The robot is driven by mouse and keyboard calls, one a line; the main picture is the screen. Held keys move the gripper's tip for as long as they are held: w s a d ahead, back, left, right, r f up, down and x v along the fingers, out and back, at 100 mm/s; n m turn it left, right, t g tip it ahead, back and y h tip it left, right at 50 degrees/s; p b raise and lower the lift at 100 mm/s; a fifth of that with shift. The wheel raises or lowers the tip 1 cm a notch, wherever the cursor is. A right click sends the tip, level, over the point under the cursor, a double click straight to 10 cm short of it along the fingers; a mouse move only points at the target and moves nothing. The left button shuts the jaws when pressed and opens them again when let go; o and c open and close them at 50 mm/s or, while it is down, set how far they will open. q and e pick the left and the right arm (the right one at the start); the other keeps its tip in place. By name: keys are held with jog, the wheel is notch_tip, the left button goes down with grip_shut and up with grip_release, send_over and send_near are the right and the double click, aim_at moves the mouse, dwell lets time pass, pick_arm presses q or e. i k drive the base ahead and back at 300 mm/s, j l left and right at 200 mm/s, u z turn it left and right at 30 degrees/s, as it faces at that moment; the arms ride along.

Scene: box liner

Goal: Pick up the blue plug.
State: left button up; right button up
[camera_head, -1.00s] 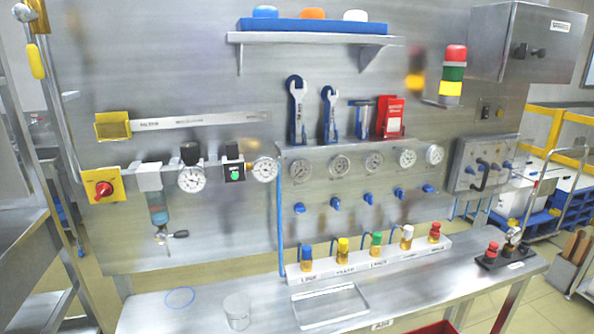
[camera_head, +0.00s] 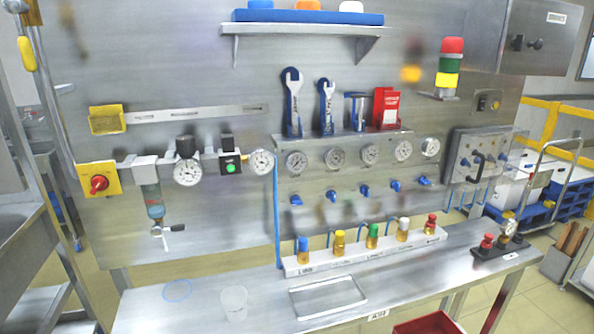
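A blue-topped plug (camera_head: 303,250) with a brass-coloured lower part stands upright at the left end of a white rack (camera_head: 365,255) on the steel bench. Beside it in the same row stand a yellow plug (camera_head: 339,243), a green plug (camera_head: 372,236), a white plug (camera_head: 403,229) and a red plug (camera_head: 430,224). Neither of my grippers shows in the head view, so nothing is seen touching the blue plug.
The bench (camera_head: 200,312) carries a clear tray (camera_head: 328,297), a clear cup (camera_head: 234,303) and a blue ring (camera_head: 177,290). Black-based red knobs (camera_head: 487,242) stand at its right end. The panel behind has gauges and blue valves (camera_head: 336,197). A red bin (camera_head: 428,325) sits below the front edge.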

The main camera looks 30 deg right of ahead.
aim_at(303, 251)
jog(key=l+u, duration=0.3)
jog(key=l, duration=0.45)
jog(key=l+u, duration=0.3)
jog(key=l, duration=0.45)
jog(key=i, duration=0.05)
